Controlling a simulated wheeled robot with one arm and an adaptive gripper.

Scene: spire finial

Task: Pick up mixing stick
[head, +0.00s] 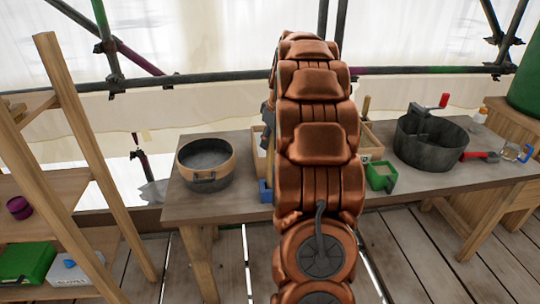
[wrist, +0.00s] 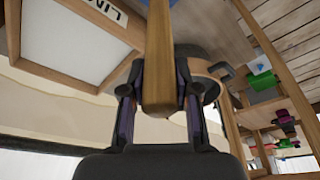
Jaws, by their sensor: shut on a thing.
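In the head view my copper-coloured arm hides most of the gripper and the held stick.
A worktable (head: 223,209) holds a round tub (head: 206,167) at left, a dark mixing pot (head: 430,142) at right and a small green box (head: 381,177). A labelled box (wrist: 75,42) is close in the wrist view. Wooden shelves (head: 70,190) stand at left.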

